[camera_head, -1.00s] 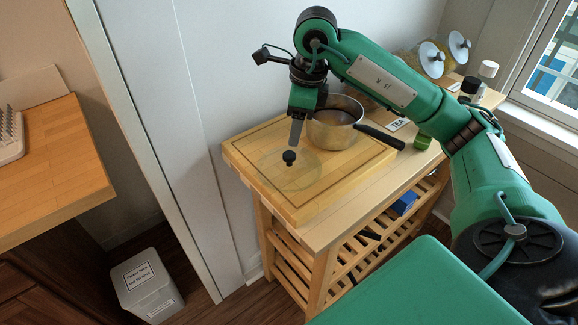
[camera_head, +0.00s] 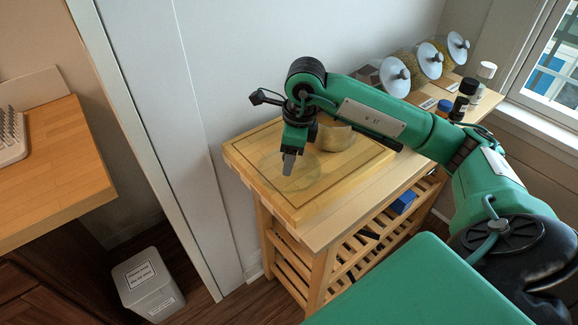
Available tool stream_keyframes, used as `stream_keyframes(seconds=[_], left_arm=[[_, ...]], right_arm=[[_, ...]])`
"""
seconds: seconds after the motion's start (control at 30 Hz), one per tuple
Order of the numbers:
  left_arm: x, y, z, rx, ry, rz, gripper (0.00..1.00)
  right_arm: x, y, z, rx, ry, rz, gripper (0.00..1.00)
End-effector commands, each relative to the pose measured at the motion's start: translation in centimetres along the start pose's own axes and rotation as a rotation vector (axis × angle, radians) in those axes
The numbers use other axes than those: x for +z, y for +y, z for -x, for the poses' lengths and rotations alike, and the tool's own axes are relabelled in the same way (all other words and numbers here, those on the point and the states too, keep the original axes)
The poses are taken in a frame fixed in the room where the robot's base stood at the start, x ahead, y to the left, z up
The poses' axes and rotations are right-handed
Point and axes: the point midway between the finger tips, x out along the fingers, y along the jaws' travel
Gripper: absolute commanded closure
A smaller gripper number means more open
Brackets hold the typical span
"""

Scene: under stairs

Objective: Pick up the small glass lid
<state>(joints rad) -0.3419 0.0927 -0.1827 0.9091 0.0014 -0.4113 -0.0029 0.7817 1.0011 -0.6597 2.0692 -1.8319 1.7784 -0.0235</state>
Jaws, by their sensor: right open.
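The small glass lid (camera_head: 309,172) lies on the wooden cutting board (camera_head: 250,173) on top of the trolley. It is clear and round, and its edge shows around my gripper. Its dark knob is hidden behind my right gripper (camera_head: 288,166). My right gripper points down over the lid and its fingertips are at the knob's place. It is open; whether the fingers touch the knob cannot be told. My left gripper is not in view.
A brass saucepan (camera_head: 336,137) stands on the board behind my right arm, its handle partly hidden. The board's front is clear.

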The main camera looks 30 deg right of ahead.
Motion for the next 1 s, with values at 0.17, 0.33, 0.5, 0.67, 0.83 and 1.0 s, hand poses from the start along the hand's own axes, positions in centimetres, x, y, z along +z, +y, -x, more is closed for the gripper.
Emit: stream_keyframes(seconds=[0.17,0.33,0.5,0.67,0.83,1.0], left_arm=[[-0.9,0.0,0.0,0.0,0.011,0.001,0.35],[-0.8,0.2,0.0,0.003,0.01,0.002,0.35],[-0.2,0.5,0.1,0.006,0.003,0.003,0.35],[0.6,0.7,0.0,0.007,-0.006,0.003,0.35],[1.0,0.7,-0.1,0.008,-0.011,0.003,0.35],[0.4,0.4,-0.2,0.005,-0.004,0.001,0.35]], right_arm=[[0.0,0.0,0.0,0.0,0.0,0.0,0.76],[0.0,0.0,0.1,0.0,0.0,0.0,0.96],[0.0,0.0,0.1,0.0,0.0,0.0,0.96],[0.1,-0.1,0.5,-0.002,-0.002,0.0,0.96],[0.4,-0.1,2.2,-0.003,-0.003,0.001,0.96],[1.0,-0.1,6.0,-0.005,-0.007,0.002,0.96]])
